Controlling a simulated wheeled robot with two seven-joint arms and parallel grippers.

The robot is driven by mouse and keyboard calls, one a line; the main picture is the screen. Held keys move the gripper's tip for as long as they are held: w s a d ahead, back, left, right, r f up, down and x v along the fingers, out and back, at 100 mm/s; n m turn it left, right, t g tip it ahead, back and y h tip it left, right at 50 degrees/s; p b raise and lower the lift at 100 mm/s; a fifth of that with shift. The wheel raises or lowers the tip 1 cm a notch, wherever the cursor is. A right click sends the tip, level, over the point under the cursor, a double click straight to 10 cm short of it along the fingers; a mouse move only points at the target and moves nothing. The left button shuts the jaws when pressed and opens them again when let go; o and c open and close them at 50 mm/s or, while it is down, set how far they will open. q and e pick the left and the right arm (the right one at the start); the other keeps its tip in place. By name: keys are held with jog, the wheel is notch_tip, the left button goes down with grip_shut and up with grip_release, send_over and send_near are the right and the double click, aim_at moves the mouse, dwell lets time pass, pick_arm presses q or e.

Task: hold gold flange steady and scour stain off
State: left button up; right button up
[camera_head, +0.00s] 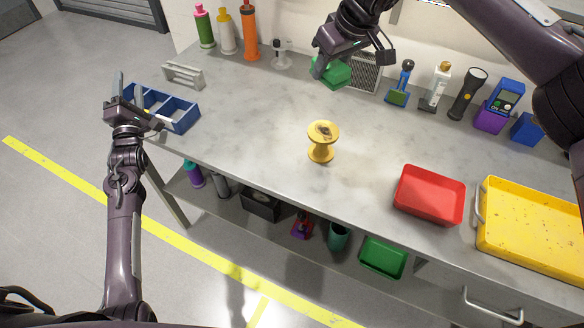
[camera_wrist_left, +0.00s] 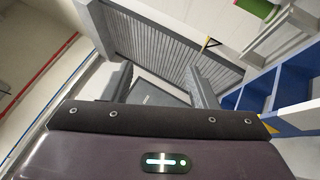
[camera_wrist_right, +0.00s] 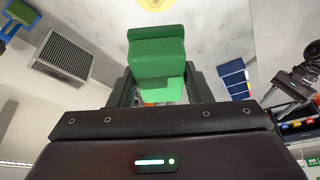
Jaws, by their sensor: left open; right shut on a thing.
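The gold flange (camera_head: 321,142), a spool-like yellow piece, stands upright near the middle of the table with a dark stain on its top disc. Its edge also shows at the top of the right wrist view (camera_wrist_right: 156,5). My right gripper (camera_head: 322,66) is shut on a green block (camera_wrist_right: 158,62), held over the back of the table, behind the flange and apart from it. The green block also shows in the head view (camera_head: 333,74). My left gripper (camera_head: 124,100) is open and empty at the table's left end, beside the blue bin, far from the flange.
The blue divided bin (camera_head: 181,112) and a grey rack (camera_head: 183,75) are at the left. Bottles (camera_head: 250,32) and tools (camera_head: 467,94) line the back. A red tray (camera_head: 430,194) and a yellow tray (camera_head: 530,225) sit at the right. The table around the flange is clear.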

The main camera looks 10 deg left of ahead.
pick_arm(q)
jog(key=w+d+r+n+t+h, duration=0.1)
jog(key=w+d+r+t+h, duration=0.1)
jog(key=d+r+h, duration=0.5)
jog(key=n+g+h, duration=0.4)
jog(key=g+h, duration=0.4)
jog(key=h, duration=0.1)
send_near(322, 141)
jog(key=f, duration=0.1)
jog(key=w+a+f, duration=0.1)
jog(key=f, duration=0.1)
jog(key=shift+w+a+f, duration=0.2)
jog(key=shift+w+a, duration=0.1)
jog(key=shift+w, duration=0.05)
jog(key=shift+d+f+h, duration=0.1)
jog(key=shift+d+h, duration=0.2)
jog(key=shift+h, duration=0.1)
jog(key=x, duration=1.1)
jog(key=shift+w, duration=0.35)
jog(key=shift+c, duration=0.4)
jog(key=c, duration=1.1)
jog(key=shift+o, duration=0.2)
